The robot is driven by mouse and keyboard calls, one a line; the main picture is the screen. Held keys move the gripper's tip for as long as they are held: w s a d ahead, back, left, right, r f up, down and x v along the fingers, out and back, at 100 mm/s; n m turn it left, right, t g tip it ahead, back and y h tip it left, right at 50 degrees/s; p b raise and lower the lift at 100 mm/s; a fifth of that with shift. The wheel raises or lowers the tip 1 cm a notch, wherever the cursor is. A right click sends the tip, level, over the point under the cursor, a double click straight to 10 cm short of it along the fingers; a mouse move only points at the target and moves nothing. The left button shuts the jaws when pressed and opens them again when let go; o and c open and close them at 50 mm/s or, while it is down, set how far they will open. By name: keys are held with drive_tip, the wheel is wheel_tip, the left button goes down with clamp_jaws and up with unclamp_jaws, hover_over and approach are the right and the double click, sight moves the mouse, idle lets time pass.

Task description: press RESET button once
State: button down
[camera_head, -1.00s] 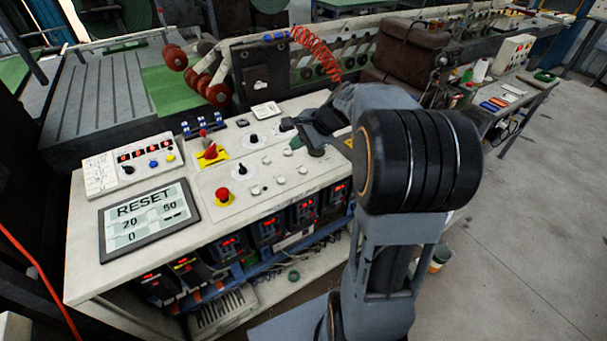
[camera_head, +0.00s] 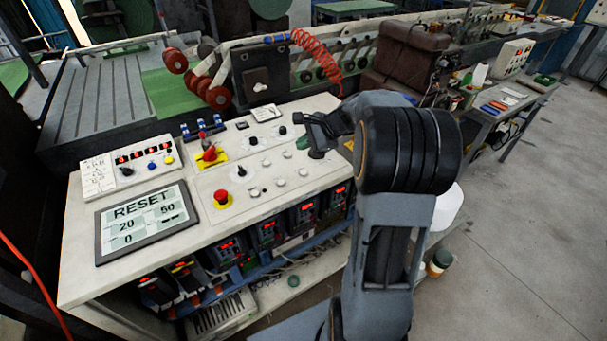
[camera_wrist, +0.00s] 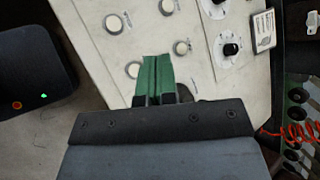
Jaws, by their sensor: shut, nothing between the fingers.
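A screen (camera_head: 143,221) on the control desk reads RESET in large letters, with numbers below. Several small round white buttons stand on the sloped panel; one (camera_head: 279,182) shows in the head view. In the wrist view, white buttons (camera_wrist: 133,69) and (camera_wrist: 181,47) lie on either side of the fingertips. Their labels are too small to read, so I cannot tell which is RESET. My gripper (camera_head: 303,143) is shut and empty over the right part of the panel; its green fingertips (camera_wrist: 157,68) are together. Whether they touch the panel is unclear, and they hide part of it.
A red mushroom button (camera_head: 222,197) and a red rotary switch (camera_head: 209,153) sit on yellow plates to the left. Black knobs (camera_wrist: 231,49) stand near the fingers. A box with red displays (camera_head: 127,167) is behind the screen. Open floor lies to the right.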

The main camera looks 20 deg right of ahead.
sight(304, 174)
drive_tip(key=shift+f+b, duration=2.8)
drive_tip(key=shift+f, duration=1)
drive_tip(key=shift+f, duration=0.15)
drive_tip(key=shift+f+b, duration=0.25)
drive_tip(key=shift+b, duration=0.05)
drive_tip(key=shift+f+b, duration=0.35)
drive_tip(key=shift+f, duration=0.15)
drive_tip(key=shift+r, duration=0.2)
drive_tip(key=shift+r+p, duration=0.7)
drive_tip(key=shift+p, duration=0.05)
drive_tip(key=shift+r, duration=0.1)
wheel_tip(304, 174, up, 5)
drive_tip(key=p, duration=0.4)
